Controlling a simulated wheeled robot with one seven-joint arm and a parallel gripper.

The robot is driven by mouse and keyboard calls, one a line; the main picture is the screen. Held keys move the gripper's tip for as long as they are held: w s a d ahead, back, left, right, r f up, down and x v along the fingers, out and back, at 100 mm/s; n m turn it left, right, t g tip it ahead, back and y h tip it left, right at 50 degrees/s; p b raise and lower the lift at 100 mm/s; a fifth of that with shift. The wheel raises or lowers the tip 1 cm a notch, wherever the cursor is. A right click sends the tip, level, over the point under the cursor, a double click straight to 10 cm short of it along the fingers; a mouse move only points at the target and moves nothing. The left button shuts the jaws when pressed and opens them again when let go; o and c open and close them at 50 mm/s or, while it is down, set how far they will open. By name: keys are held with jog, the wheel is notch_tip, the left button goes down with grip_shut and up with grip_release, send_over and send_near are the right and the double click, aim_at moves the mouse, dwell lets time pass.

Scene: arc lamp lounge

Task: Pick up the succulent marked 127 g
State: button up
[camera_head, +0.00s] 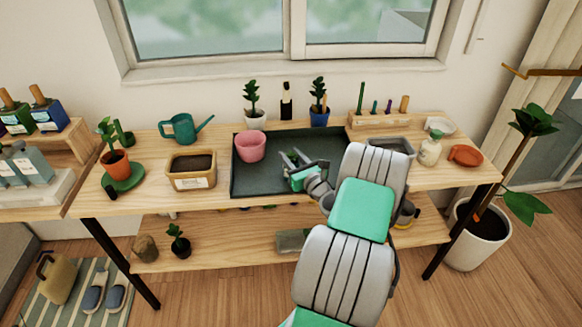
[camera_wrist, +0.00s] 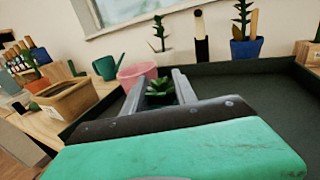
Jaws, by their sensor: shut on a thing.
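A small green succulent (camera_wrist: 160,88) shows between the two fingers of my gripper (camera_wrist: 158,80) in the wrist view. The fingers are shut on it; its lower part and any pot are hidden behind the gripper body. In the head view my gripper (camera_head: 292,158) is over the dark tray (camera_head: 262,185), right of the pink pot (camera_head: 250,146). No 127 g mark can be read on the plant. I cannot tell whether the succulent touches the tray floor.
A wooden planter (camera_head: 191,181) with soil and a teal watering can (camera_head: 183,128) stand left of the tray. Potted plants in white (camera_head: 256,121) and blue (camera_head: 319,117) pots stand behind it. A grey container (camera_head: 391,147) is right. The tray's front left is bare.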

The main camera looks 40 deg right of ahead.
grip_shut()
